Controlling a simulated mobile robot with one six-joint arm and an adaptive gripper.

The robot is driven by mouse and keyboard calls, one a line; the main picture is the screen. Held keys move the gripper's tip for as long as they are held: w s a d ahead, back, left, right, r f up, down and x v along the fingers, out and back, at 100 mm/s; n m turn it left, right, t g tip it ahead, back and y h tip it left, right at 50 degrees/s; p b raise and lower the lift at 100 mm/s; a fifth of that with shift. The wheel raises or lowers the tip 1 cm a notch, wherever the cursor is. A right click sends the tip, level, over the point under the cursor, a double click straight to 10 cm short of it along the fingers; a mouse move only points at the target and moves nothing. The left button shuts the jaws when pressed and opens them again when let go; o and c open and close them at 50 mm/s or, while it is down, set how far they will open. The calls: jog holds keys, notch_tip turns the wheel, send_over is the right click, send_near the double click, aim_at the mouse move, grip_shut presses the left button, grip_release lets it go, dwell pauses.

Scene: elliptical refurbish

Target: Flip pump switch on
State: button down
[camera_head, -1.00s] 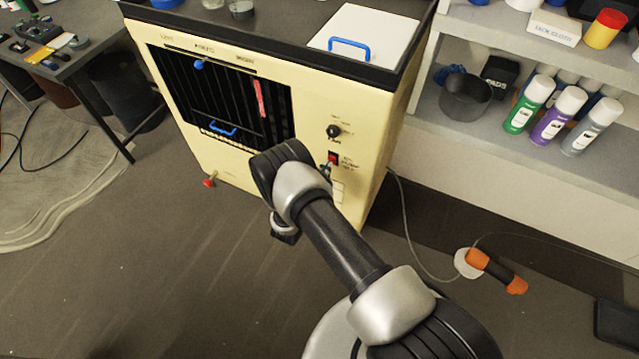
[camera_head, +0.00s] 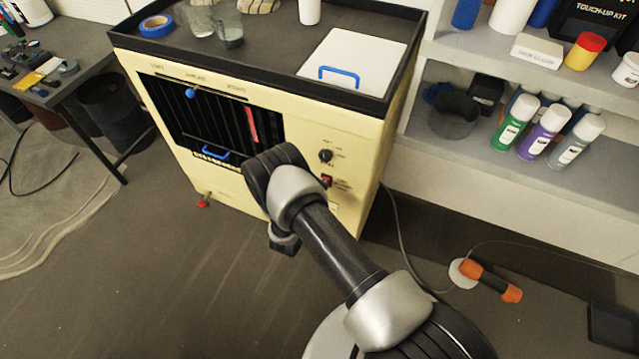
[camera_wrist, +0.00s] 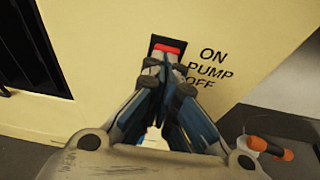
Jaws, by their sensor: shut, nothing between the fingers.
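The pump switch (camera_wrist: 168,47) is a red rocker in a black surround on the cream cabinet front (camera_head: 345,135), beside the printed words ON, PUMP and OFF. In the head view the red switch (camera_head: 326,181) shows just right of my wrist. My gripper (camera_wrist: 165,62) is shut and empty, its fingertips in front of the switch's lower part and hiding it. Only the red upper part shows. I cannot tell whether the fingertips touch it.
A black knob (camera_head: 326,156) sits above the switch. A red-tipped valve (camera_head: 204,202) is low on the cabinet's left. Shelves with spray cans (camera_head: 545,130) stand right.

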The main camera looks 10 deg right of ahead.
jog(key=shift+s+r+p, duration=0.1)
jog(key=shift+r+p, duration=0.45)
jog(key=shift+r, duration=0.2)
